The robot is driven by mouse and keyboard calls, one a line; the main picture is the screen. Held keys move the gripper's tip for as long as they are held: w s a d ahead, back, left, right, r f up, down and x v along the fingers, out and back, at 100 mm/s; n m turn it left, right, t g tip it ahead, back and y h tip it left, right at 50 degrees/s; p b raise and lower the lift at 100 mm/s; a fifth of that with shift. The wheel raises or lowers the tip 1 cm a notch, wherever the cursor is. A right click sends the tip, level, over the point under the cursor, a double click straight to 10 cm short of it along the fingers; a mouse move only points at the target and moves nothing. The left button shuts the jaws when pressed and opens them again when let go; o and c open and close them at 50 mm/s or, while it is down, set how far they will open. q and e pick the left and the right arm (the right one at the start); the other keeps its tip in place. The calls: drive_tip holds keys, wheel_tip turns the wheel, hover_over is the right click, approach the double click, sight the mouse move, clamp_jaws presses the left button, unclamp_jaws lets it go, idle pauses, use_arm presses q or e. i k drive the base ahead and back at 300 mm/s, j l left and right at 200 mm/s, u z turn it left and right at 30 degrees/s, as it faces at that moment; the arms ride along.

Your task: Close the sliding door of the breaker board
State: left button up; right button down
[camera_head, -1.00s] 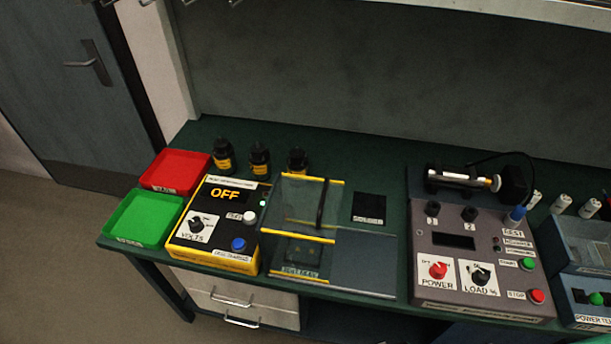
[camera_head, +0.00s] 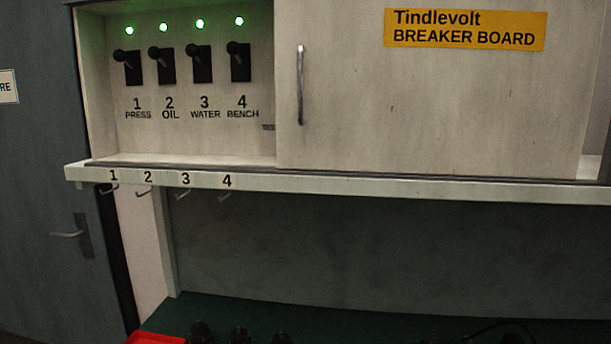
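The breaker board (camera_head: 330,184) fills the upper part of the head view. Its sliding door (camera_head: 420,110) is a pale panel covering the right part, with a vertical metal handle (camera_head: 300,85) near its left edge. The left part is uncovered and shows breaker switches labelled 1 PRESS (camera_head: 133,67), 2 OIL (camera_head: 166,66), 3 WATER (camera_head: 202,64) and 4 BENCH (camera_head: 240,61). A green light glows above each switch. A yellow Tindlevolt label (camera_head: 465,30) is on the door. Neither of my grippers is in view.
Numbered hooks (camera_head: 183,193) hang below the board's front ledge. A dark green bench (camera_head: 380,325) lies below, with a red tray (camera_head: 155,338) and black bottle tops at the bottom edge. A blue-grey room door (camera_head: 35,180) is at the left. The space before the board looks clear.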

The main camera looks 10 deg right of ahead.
sight(472, 88)
drive_tip(key=l+z, duration=0.3)
drive_tip(key=l, duration=0.15)
drive_tip(key=i+l+z, duration=0.1)
drive_tip(key=l+z, duration=0.25)
drive_tip(key=i+l+z, duration=0.15)
drive_tip(key=l+z, duration=0.15)
drive_tip(key=l, duration=0.2)
